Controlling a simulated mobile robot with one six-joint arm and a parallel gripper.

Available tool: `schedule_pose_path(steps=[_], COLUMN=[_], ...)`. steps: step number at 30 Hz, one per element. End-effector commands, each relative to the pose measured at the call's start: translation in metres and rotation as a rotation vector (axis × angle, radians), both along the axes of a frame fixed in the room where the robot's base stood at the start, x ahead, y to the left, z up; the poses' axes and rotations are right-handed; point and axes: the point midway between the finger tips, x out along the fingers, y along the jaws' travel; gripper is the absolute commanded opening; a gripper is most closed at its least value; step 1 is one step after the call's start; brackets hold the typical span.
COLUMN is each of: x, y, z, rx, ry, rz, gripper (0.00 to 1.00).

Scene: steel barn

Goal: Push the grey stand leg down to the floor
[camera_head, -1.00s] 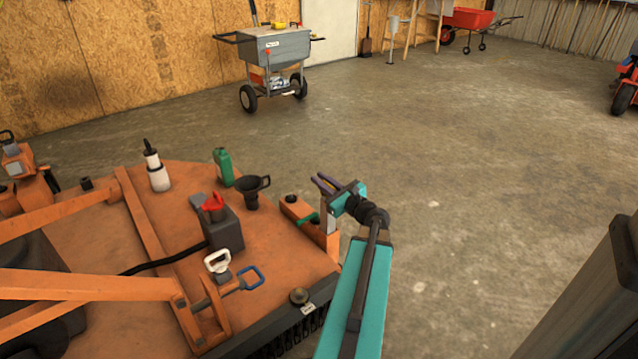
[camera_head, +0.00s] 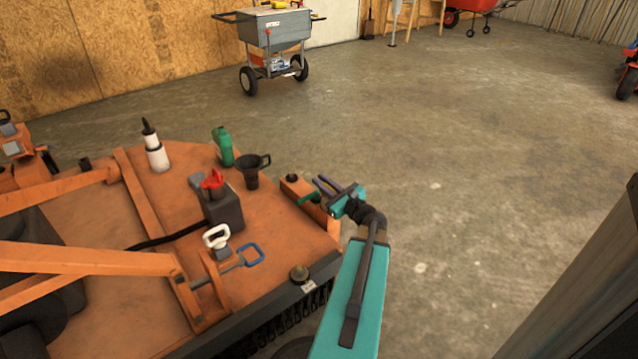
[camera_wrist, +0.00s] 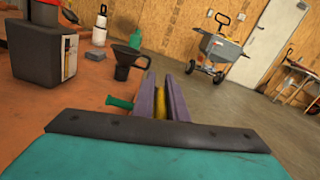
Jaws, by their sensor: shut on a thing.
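My gripper (camera_head: 324,186) has purple fingers and a teal body. It is at the right corner of the orange mower deck (camera_head: 165,285), beside the orange bracket (camera_head: 291,184). In the wrist view the fingers (camera_wrist: 161,98) are close together with a narrow yellow strip (camera_wrist: 158,105) between them. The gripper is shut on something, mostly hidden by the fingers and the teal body. A green handle (camera_head: 308,198) sticks out just left of the fingers and also shows in the wrist view (camera_wrist: 120,102). I cannot make out the grey stand leg clearly; my gripper covers that spot.
On the deck stand a black funnel (camera_head: 252,174), a green jug (camera_head: 222,147), a dark box with a red top (camera_head: 222,208) and a white bottle (camera_head: 155,152). A grey cart (camera_head: 273,30) is at the back. The concrete floor (camera_head: 470,200) right of the deck is clear.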

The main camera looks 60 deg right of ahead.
Motion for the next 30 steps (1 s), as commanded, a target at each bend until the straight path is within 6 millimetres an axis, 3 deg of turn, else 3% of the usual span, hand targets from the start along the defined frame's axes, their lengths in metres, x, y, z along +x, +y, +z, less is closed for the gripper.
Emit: schedule_pose_path(steps=[2, 3, 5, 19, 30], x=[-0.001, -0.001, -0.001, -0.006, -0.047], y=[0.001, 0.001, 0.001, 0.002, 0.017], z=[-0.006, -0.006, -0.006, -0.003, -0.001], rx=[0.003, 0.003, 0.003, 0.003, 0.004], ry=[0.011, 0.011, 0.009, 0.006, 0.008], rz=[-0.001, -0.001, -0.001, -0.001, -0.004], gripper=[0.00, 0.19, 0.29, 0.29, 0.29])
